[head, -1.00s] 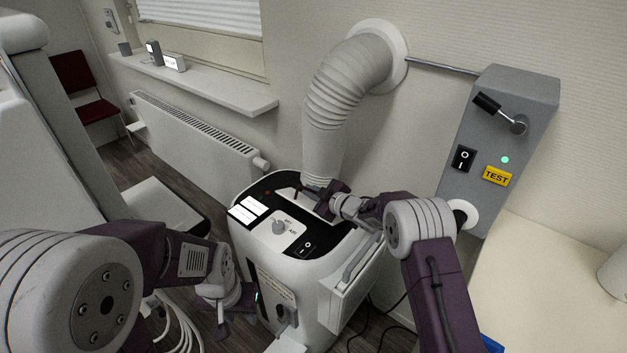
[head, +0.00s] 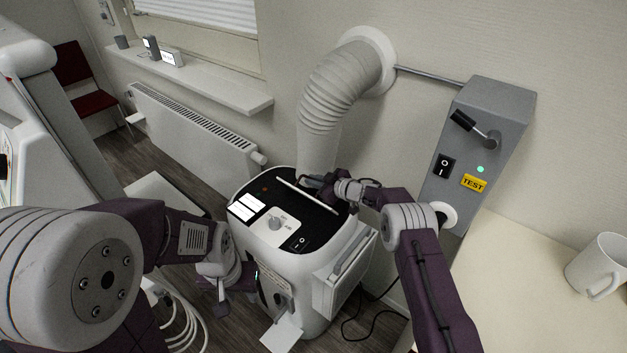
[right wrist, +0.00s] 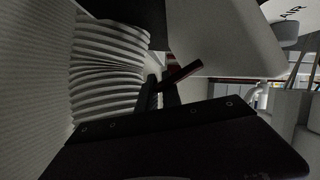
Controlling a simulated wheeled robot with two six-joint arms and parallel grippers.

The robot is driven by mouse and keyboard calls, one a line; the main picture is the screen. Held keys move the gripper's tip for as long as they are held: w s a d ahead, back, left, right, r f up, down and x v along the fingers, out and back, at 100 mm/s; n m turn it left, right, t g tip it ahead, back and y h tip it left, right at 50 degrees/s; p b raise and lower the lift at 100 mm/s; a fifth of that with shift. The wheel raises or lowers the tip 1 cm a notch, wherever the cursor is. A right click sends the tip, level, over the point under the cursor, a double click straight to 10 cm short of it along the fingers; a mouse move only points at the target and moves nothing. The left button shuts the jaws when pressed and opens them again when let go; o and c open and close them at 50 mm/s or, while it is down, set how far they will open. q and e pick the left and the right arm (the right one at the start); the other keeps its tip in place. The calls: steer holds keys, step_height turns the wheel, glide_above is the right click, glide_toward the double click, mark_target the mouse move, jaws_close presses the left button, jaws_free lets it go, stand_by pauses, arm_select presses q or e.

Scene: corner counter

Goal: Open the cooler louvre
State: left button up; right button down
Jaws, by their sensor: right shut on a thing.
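The white cooler (head: 290,262) stands on the floor below the wall, with a black top panel. A thin light edge of its louvre (head: 308,195) runs across that top, with dark surface on both sides. My right gripper (head: 318,183) is at the louvre's far side, near the base of the hose. It is shut on what looks like the louvre's tab. In the right wrist view a dark bar with a reddish face (right wrist: 180,74) lies at the fingers; the grip itself is partly hidden. My left gripper (head: 222,300) hangs left of the cooler, its jaws unclear.
A ribbed hose (head: 332,95) rises behind the cooler to the wall. A grey switch box (head: 478,150) with a lever hangs at right. A mug (head: 598,265) stands on the pale counter (head: 525,285). A radiator (head: 190,130) is behind left. Cables lie on the floor.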

steer(key=shift+f, duration=0.1)
steer(key=c, duration=1.5)
jaws_free()
steer(key=shift+a, duration=0.1)
steer(key=shift+s+d+r, duration=0.15)
steer(key=shift+d+r, duration=0.05)
steer(key=shift+d, duration=0.1)
steer(key=v, duration=0.8)
steer(key=shift+s+d+p, duration=0.15)
steer(key=shift+p, duration=0.15)
steer(key=shift+r, duration=0.1)
